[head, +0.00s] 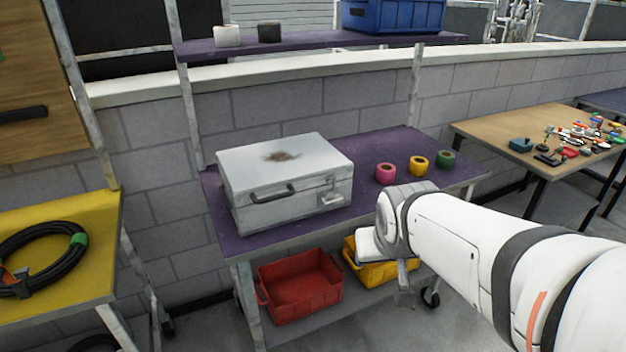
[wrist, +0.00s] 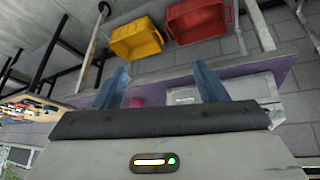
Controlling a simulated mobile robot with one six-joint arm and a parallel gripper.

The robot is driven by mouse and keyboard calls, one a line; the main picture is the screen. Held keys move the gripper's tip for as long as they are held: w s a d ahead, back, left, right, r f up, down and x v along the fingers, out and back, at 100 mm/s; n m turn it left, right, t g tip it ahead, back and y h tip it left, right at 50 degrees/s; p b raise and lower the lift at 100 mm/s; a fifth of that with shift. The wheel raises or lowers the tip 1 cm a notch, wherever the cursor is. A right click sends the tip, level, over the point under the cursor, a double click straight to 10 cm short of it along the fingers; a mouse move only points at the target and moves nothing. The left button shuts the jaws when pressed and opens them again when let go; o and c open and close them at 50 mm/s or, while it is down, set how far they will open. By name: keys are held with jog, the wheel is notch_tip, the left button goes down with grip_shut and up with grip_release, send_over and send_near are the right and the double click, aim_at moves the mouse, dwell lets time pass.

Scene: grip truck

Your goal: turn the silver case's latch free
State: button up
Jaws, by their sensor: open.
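The silver case (head: 285,180) lies shut on the purple shelf of a cart, with a rusty patch on its lid and a dark handle on its front. Its latch (head: 330,197) is on the right part of the front face. In the wrist view, which is upside down, the case (wrist: 262,90) is partly hidden by my gripper's body and right finger. My gripper (wrist: 162,67) is open and empty, its two blue-grey fingers apart. In the head view my arm reaches in from the right, and its end is in front of and below the case's right side.
Pink (head: 386,174), yellow (head: 418,163) and green (head: 445,160) tape rolls stand right of the case. Red (head: 300,288) and yellow (head: 375,272) bins sit below. A cluttered table (head: 490,130) is at right, a yellow cart (head: 90,213) with coiled cable at left.

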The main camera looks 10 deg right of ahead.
jog(key=shift+o, duration=1)
jog(key=w+d+f+t+b, duration=0.1)
jog(key=w+f+t+b, duration=0.2)
jog(key=w+b, duration=0.2)
jog(key=w+d+f+t+b, duration=0.2)
jog(key=w+b, duration=0.4)
jog(key=w, duration=0.4)
jog(key=shift+d+f+t+b, duration=0.15)
jog(key=shift+f+t+b, duration=0.15)
jog(key=shift+f+t, duration=0.6)
jog(key=n+t+y+b, duration=0.45)
jog(key=y+b, duration=0.25)
jog(key=b, duration=0.4)
send_near(335, 201)
jog(key=w, duration=0.2)
jog(key=x, duration=0.2)
jog(key=b+x, duration=0.1)
jog(key=x, duration=0.4)
jog(key=shift+w+a, duration=0.15)
jog(key=shift+a, duration=0.3)
jog(key=shift+c, duration=0.3)
